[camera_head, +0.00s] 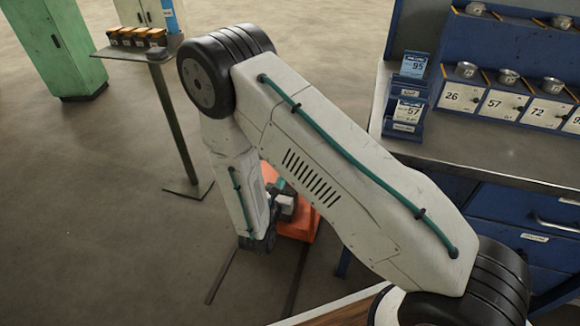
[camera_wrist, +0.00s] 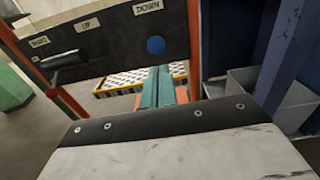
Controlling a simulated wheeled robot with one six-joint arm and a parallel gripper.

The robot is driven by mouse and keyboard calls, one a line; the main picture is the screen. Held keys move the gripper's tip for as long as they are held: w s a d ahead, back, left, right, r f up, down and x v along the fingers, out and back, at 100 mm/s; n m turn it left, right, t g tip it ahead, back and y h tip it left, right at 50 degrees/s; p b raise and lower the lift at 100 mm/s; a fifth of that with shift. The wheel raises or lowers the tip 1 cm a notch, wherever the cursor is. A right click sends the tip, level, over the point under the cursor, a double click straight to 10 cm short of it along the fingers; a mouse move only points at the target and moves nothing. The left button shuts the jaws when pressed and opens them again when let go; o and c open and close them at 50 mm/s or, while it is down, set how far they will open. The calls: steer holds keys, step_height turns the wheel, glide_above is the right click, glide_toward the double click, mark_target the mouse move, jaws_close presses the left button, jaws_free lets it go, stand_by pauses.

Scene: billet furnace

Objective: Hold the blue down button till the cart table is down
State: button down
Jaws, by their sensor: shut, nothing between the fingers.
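In the wrist view, a dark control panel (camera_wrist: 110,55) carries labels for brake, up and down. The blue down button (camera_wrist: 156,45) is round and sits below the DOWN label. My gripper (camera_wrist: 160,72) has teal fingers, shut and empty, with their tips just below the button in the picture. I cannot tell whether they touch the panel. The orange cart (camera_head: 300,225) shows in the head view, largely behind my arm; its frame (camera_wrist: 70,112) also shows in the wrist view. The cart table's height cannot be judged.
A yellow-edged patterned tray (camera_wrist: 112,82) lies behind the fingers. A blue workbench (camera_head: 510,150) stands right, a small stand (camera_head: 160,52) and green cabinet (camera_head: 62,45) left. Floor between is clear.

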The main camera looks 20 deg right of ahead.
steer(key=v, duration=0.3)
steer(key=shift+d, duration=0.1)
steer(key=shift+f, duration=0.1)
stand_by(0.3)
